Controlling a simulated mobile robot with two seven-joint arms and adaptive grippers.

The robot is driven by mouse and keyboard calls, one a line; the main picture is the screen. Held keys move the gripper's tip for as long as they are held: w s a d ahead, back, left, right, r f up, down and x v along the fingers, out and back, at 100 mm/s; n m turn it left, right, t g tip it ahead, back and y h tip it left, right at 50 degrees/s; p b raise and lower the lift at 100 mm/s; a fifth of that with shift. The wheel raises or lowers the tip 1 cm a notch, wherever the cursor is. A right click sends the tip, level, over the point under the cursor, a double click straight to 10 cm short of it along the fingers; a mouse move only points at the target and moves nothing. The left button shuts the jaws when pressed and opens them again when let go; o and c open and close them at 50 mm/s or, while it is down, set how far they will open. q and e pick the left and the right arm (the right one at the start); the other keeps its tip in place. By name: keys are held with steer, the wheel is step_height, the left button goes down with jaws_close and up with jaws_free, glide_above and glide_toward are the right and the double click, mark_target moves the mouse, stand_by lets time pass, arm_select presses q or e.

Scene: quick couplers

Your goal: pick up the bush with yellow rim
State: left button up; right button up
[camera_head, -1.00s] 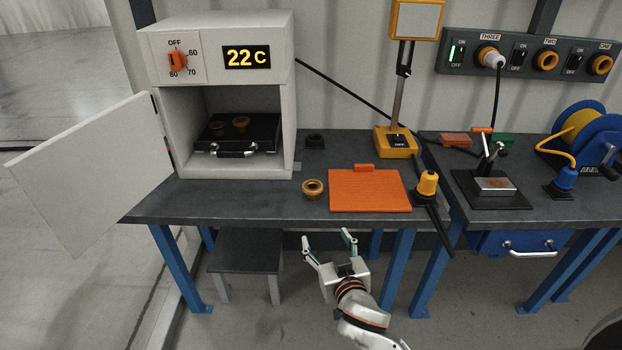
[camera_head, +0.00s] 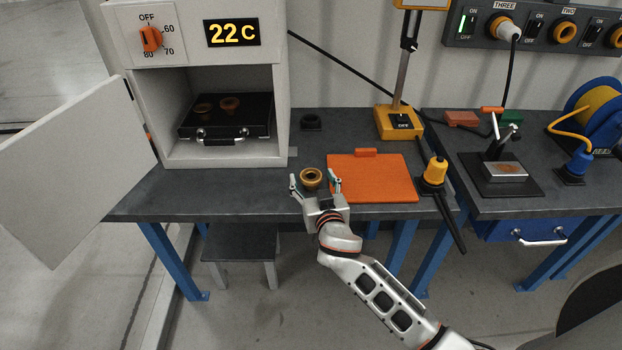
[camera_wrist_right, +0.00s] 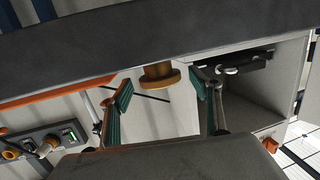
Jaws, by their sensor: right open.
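The bush with the yellow rim (camera_head: 311,176) stands on the dark bench top, just left of the orange mat. My right gripper (camera_head: 314,181) is open at the bench's front edge, with one finger on each side of the bush as seen from the head. In the right wrist view the bush (camera_wrist_right: 160,76) appears in the gap between the open fingers of the right gripper (camera_wrist_right: 161,84), apart from both. How deep it sits between them I cannot tell. My left gripper is not in view.
The orange mat (camera_head: 372,185) lies close to the right finger. An oven (camera_head: 282,130) with its door (camera_head: 65,170) open stands left, holding a black handled plate (camera_head: 250,122) with two brown rings. A yellow-topped tool (camera_head: 434,172) stands right.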

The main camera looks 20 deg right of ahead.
steer(key=shift+w+f, duration=0.15)
steer(key=shift+w, duration=0.8)
steer(key=c, duration=1.3)
